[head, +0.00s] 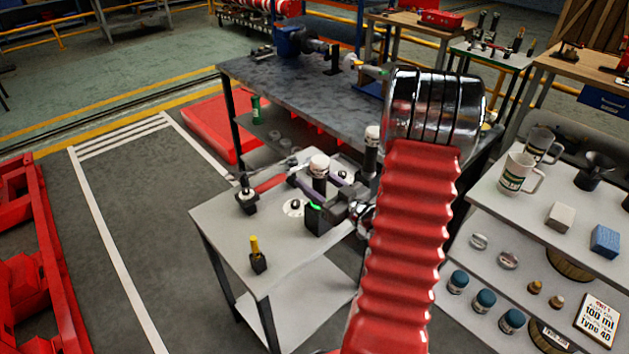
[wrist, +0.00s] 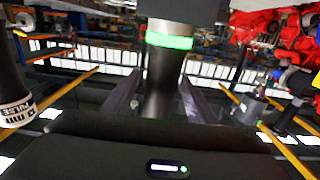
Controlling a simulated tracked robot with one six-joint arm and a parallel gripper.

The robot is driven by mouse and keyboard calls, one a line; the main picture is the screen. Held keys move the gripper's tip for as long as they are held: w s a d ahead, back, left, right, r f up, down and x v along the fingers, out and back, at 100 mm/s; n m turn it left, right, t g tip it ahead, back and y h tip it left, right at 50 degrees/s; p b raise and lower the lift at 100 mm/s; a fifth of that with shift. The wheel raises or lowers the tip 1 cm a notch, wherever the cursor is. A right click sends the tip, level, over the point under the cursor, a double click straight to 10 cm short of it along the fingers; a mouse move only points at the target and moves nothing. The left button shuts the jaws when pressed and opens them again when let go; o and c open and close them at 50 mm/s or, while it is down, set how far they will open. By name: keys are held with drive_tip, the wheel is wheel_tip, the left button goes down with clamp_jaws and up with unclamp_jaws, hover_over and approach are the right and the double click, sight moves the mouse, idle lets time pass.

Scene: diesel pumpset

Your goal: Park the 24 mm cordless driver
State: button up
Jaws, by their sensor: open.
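A dark tool, which I take to be the cordless driver, stands at the grey table in the head view, with a white-capped upright part (head: 319,168). In the wrist view its black handle (wrist: 163,85) has a bright green band near the top. A broad dark base with a small lit display (wrist: 165,168) fills the bottom of that view. My gripper (head: 324,182) is open, with its purple-grey fingers on both sides of the handle. The wrist view also shows my gripper (wrist: 160,98). Contact with the handle cannot be told. No 24 mm marking is readable.
A dark cylinder with a white label (wrist: 15,108) stands close at left in the wrist view. A yellow-topped tool (head: 257,255) stands near the table's front corner. Another white-capped cylinder (head: 372,140) stands behind. A shelf with mugs (head: 519,174) is at right. Open floor lies left.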

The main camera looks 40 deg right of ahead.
drive_tip(key=s, duration=1.3)
drive_tip(key=shift+s, duration=0.4)
drive_tip(key=shift+d, duration=0.1)
idle(0.4)
